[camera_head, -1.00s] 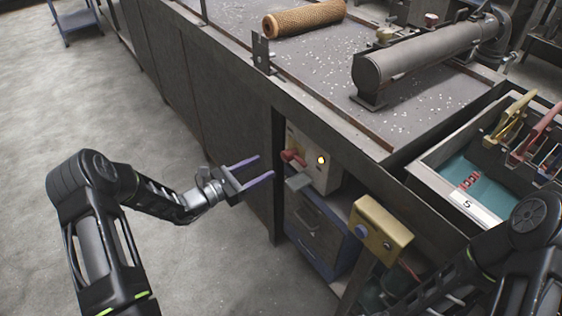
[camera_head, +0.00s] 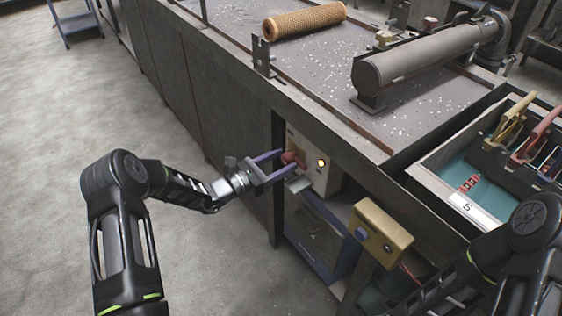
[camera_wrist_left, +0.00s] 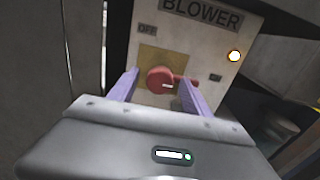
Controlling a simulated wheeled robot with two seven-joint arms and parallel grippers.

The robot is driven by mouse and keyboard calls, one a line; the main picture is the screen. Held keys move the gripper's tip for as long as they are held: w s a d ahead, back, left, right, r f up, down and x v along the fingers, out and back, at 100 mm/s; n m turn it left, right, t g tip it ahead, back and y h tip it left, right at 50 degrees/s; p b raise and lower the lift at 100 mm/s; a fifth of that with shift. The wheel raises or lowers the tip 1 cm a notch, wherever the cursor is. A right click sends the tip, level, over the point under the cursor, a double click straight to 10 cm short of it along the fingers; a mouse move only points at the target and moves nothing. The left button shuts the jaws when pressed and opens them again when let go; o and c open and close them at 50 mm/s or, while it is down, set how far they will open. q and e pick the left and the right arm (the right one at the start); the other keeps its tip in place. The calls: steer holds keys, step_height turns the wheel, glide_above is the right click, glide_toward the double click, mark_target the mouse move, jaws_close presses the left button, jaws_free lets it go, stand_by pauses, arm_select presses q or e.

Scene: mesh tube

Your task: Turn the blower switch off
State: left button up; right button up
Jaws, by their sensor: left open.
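The blower switch is a red knob with a handle (camera_wrist_left: 160,79) on a cream box (camera_head: 324,178) under the bench. In the left wrist view the box reads "BLOWER", with an "OFF" label (camera_wrist_left: 147,30) at the upper left and another small label at the right. The red handle points right, away from "OFF". A round lamp (camera_wrist_left: 234,56) on the box is lit yellow. My left gripper (camera_head: 286,163) is open, its purple fingers on either side of the red knob. I cannot tell whether they touch it. My right gripper is not visible; only my right arm shows.
A yellow box with a blue button (camera_head: 380,232) stands right of the blower box. A grey flap (camera_head: 299,184) juts out below the switch. The bench (camera_head: 330,60) carries a mesh tube (camera_head: 304,19) and a metal cylinder (camera_head: 420,56).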

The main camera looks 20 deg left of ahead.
arm_select(q)
jaws_close()
stand_by(0.6)
